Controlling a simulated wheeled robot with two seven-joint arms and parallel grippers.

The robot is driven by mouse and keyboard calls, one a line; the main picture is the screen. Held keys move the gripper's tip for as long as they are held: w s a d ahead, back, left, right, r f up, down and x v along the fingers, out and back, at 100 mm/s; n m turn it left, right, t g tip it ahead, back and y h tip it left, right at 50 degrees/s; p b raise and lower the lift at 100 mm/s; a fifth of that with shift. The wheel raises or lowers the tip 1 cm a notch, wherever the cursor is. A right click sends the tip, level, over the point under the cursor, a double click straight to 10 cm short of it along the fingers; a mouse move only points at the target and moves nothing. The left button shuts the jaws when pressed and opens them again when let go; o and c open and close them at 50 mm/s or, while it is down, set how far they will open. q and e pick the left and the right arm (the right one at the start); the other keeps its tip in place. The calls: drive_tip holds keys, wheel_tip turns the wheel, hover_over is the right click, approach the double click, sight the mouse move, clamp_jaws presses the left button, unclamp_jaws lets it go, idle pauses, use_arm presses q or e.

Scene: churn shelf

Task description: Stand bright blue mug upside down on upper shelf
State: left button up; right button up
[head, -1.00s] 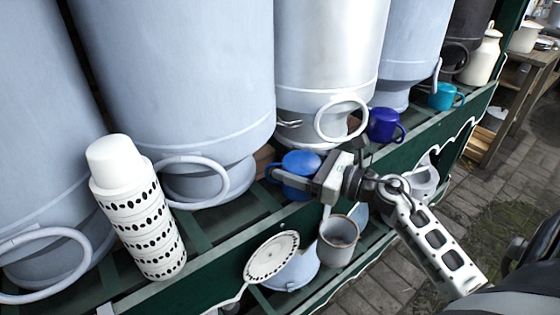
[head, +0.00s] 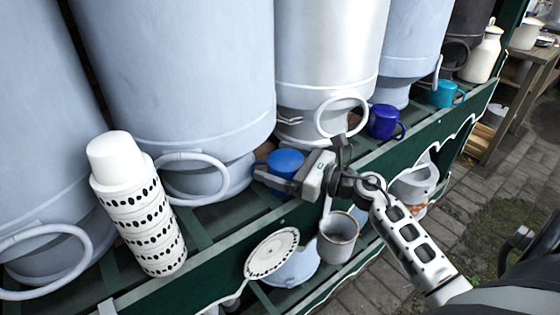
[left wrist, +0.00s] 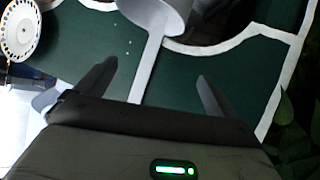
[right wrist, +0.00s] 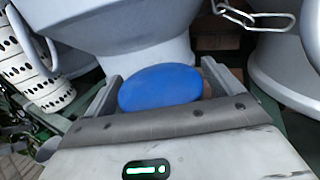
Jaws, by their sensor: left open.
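The bright blue mug (head: 286,162) is on the upper shelf (head: 222,224), in front of the large grey churns. A smooth, closed blue face is uppermost, so it looks upside down; its handle points left. My right gripper (head: 279,174) is around it. In the right wrist view the mug (right wrist: 160,88) fills the gap between the two fingers (right wrist: 160,70), one on each side. Whether its rim touches the shelf is hidden. My left gripper (left wrist: 157,70) is open and empty in its wrist view, near a green board with a white edge; it is not in the head view.
A dark blue mug (head: 383,121) and a teal mug (head: 442,95) stand farther right on the upper shelf. A grey cup (head: 338,236) and dotted plate (head: 271,253) are lower down. Churns stand close behind.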

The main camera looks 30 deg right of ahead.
drive_tip(key=shift+r, duration=0.25)
use_arm(q)
drive_tip(key=shift+d+f+b, duration=0.1)
drive_tip(key=shift+f+b, duration=0.25)
drive_tip(key=shift+b, duration=0.65)
use_arm(e)
drive_tip(key=v, duration=1.2)
use_arm(q)
drive_tip(key=shift+s+f, duration=0.15)
use_arm(e)
drive_tip(key=shift+f, duration=0.1)
